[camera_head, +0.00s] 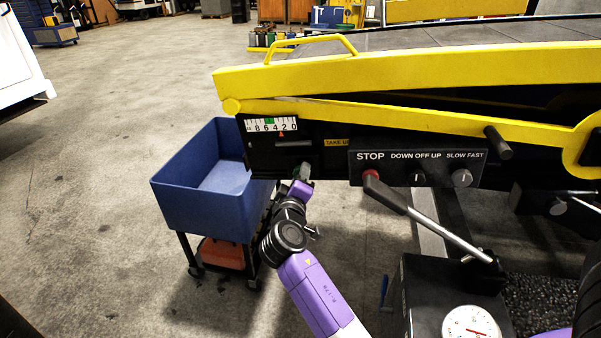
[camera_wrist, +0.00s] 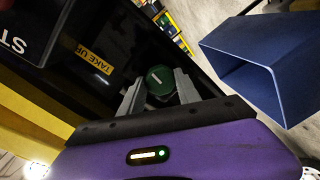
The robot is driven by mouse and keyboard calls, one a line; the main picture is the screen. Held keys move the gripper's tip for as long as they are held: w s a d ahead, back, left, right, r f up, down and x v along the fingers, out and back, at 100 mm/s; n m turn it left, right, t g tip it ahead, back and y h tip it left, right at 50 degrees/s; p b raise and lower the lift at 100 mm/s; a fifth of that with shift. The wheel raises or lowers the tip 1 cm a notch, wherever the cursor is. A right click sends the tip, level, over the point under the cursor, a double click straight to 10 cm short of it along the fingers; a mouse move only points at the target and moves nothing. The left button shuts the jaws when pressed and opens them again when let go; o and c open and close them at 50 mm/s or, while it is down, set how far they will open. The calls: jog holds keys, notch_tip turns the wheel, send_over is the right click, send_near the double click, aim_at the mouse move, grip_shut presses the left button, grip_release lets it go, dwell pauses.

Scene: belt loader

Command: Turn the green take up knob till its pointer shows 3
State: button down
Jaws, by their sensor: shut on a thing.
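The green take up knob (camera_wrist: 160,78) sits between the two grey fingers of my gripper (camera_wrist: 157,92) in the wrist view, and the fingers are shut on its sides. In the head view the knob (camera_head: 301,171) shows small and dark below the scale, partly hidden by my gripper (camera_head: 302,181). The white take up scale (camera_head: 272,125) carries the numbers 8, 6, 4, 2, 0 from left to right. Its red pointer (camera_head: 281,134) stands below the scale, between 4 and 2, near 3. The yellow TAKE UP label (camera_wrist: 94,59) is beside the knob.
A black control panel (camera_head: 430,163) with a red STOP button (camera_head: 371,176) and two knobs is right of the knob. A blue bin (camera_head: 200,205) on a cart stands left, close to my gripper. A grey lever (camera_head: 440,228) slants below the panel.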

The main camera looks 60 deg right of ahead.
jog(key=shift+n+p, duration=0.3)
jog(key=shift+n, duration=0.3)
jog(key=c, duration=0.9)
grip_release()
jog(key=shift+o, duration=0.2)
jog(key=shift+a, duration=0.15)
jog(key=b+v, duration=0.1)
jog(key=v, duration=0.6)
jog(key=shift+a, duration=0.3)
